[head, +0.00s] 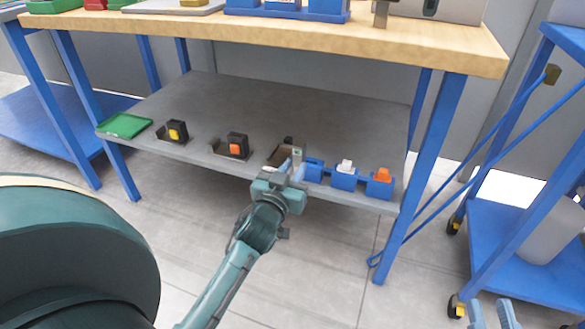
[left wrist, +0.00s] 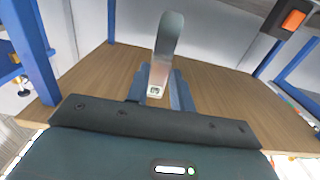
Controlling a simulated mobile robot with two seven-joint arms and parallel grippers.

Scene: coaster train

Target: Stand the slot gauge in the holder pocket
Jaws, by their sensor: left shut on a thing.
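The slot gauge (head: 297,156) is a thin grey metal strip standing up from my left gripper (head: 291,178). My left gripper is shut on its lower end, at the front edge of the lower shelf. In the left wrist view the gauge (left wrist: 166,48) rises between the fingers of the left gripper (left wrist: 158,92), with a rounded free end. Just right of it in the head view is a row of blue holders; the nearest blue holder (head: 313,171) looks empty, partly hidden by the gripper. I cannot tell whether the gauge touches it. My right gripper (head: 492,316) is open and empty at bottom right.
The lower shelf (head: 320,115) also bears a green tray (head: 124,125), a black block with yellow (head: 176,132), a black block with orange (head: 237,146), and blue holders with a white piece (head: 346,166) and an orange piece (head: 383,175). The bench top (head: 300,33) overhangs the shelf. A blue cart (head: 510,250) stands right.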

